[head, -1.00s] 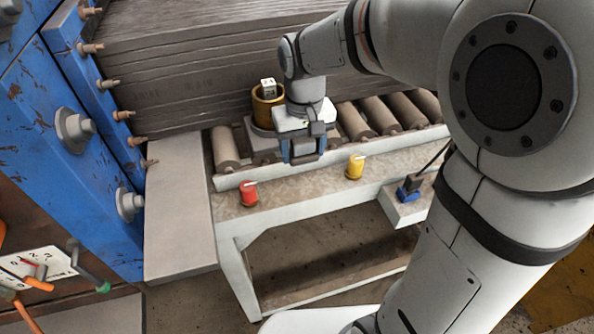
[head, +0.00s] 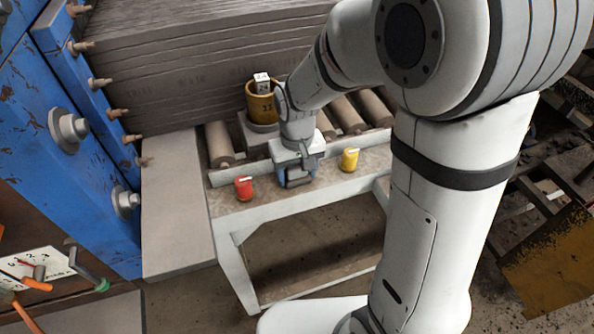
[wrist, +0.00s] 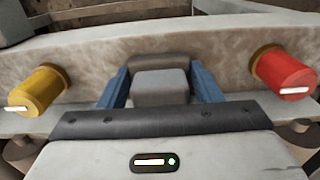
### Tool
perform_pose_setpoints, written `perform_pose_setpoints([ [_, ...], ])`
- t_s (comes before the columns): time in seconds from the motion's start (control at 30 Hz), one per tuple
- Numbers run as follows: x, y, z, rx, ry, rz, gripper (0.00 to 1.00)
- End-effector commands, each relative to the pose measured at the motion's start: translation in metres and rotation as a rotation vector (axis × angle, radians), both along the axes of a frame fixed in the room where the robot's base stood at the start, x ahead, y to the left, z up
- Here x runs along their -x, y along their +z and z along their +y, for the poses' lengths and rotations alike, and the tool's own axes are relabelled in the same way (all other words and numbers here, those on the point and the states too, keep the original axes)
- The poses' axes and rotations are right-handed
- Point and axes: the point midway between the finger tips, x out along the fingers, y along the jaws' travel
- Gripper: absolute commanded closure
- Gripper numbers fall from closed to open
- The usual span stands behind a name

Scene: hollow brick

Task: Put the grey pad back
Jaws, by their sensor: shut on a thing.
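My gripper (head: 297,180) is down at the bench's front ledge, between a red knob (head: 244,188) and a yellow knob (head: 349,159). In the wrist view its two blue fingers (wrist: 160,88) are shut on the grey pad (wrist: 160,84), one on each side. A darker grey part shows just beyond the pad. The red knob (wrist: 285,72) is on the right there and the yellow knob (wrist: 38,90) on the left; both are apart from the fingers. I cannot tell whether the pad touches the ledge. Its underside is hidden.
A brass cup (head: 261,107) holding a numbered white block (head: 262,83) stands behind my gripper, by the rollers (head: 348,115). A blue steel frame (head: 70,150) with bolts is on the left. A bare grey plate (head: 175,220) lies beside the bench.

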Motion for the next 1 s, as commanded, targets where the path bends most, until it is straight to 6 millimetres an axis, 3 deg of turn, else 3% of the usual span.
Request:
perform_pose_setpoints([
  [0.03,0.000,-0.004,0.000,0.000,0.000,0.000,0.63],
  [0.07,0.000,-0.003,0.000,0.000,0.000,0.000,0.41],
  [0.3,0.000,-0.002,0.000,0.000,0.001,0.000,0.21],
  [0.67,0.000,0.005,0.001,-0.001,0.001,-0.002,0.20],
  [0.77,-0.001,0.018,0.001,-0.001,0.001,-0.005,0.20],
  [1.0,-0.001,0.071,0.001,-0.002,0.002,-0.007,0.20],
])
